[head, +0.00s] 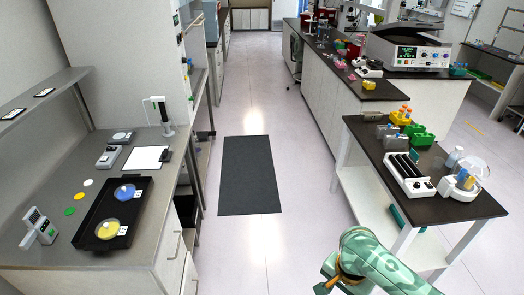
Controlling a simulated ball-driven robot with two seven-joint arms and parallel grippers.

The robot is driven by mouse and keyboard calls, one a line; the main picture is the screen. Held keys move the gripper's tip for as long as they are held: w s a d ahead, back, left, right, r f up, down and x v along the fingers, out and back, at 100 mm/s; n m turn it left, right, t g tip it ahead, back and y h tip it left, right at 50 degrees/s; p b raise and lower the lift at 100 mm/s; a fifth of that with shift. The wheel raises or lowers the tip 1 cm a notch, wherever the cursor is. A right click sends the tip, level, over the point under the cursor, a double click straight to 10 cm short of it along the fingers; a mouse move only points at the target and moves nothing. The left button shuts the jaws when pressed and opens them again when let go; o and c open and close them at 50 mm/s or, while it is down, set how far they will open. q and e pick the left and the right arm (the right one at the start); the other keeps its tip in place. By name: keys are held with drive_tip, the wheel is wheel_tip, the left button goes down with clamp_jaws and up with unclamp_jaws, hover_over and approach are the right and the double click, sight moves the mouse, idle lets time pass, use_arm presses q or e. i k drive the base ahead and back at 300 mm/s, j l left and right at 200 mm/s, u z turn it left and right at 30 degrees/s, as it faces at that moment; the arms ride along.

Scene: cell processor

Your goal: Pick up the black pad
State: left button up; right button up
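A flat dark grey-black rectangular mat (250,175) lies on the floor in the aisle, in the middle of the head view. It is the flat black thing that looks most like a pad. A black tray (92,237) on the left bench holds a blue dish (125,192) and a yellow dish (107,229). I cannot tell for certain which black thing is the pad. Part of my green arm shows at the bottom right, apart from the mat and the tray. Neither gripper's fingers show.
The left bench also bears a white sheet (146,158), small instruments and coloured discs. A dark-topped table (455,208) with racks and a small centrifuge stands at the right. The floor around the mat is clear.

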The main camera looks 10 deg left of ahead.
sight(165, 156)
drive_tip(key=i+u, duration=0.15)
drive_tip(key=i, duration=0.35)
drive_tip(key=i+u, duration=0.2)
drive_tip(key=i, duration=0.3)
drive_tip(key=i+l+u, duration=0.15)
drive_tip(key=i, duration=0.3)
drive_tip(key=i+l+u, duration=0.15)
drive_tip(key=i, duration=0.35)
drive_tip(key=i+l+u, duration=0.15)
drive_tip(key=i+l, duration=0.2)
drive_tip(key=i+u, duration=0.25)
drive_tip(key=u, duration=0.2)
drive_tip(key=i+l+u, duration=0.15)
drive_tip(key=u, duration=0.3)
drive_tip(key=i+l+u, duration=0.25)
drive_tip(key=u, duration=0.2)
drive_tip(key=i+l+u, duration=0.3)
drive_tip(key=u, duration=0.2)
drive_tip(key=i+l+u, duration=0.1)
drive_tip(key=l+u, duration=0.2)
drive_tip(key=u, duration=0.15)
drive_tip(key=i+l+u, duration=0.1)
drive_tip(key=l+u, duration=0.35)
drive_tip(key=i+l+u, duration=0.1)
drive_tip(key=l+u, duration=0.25)
drive_tip(key=i+l+u, duration=0.15)
drive_tip(key=u, duration=0.25)
drive_tip(key=l+u, duration=0.35)
drive_tip(key=i+j, duration=0.05)
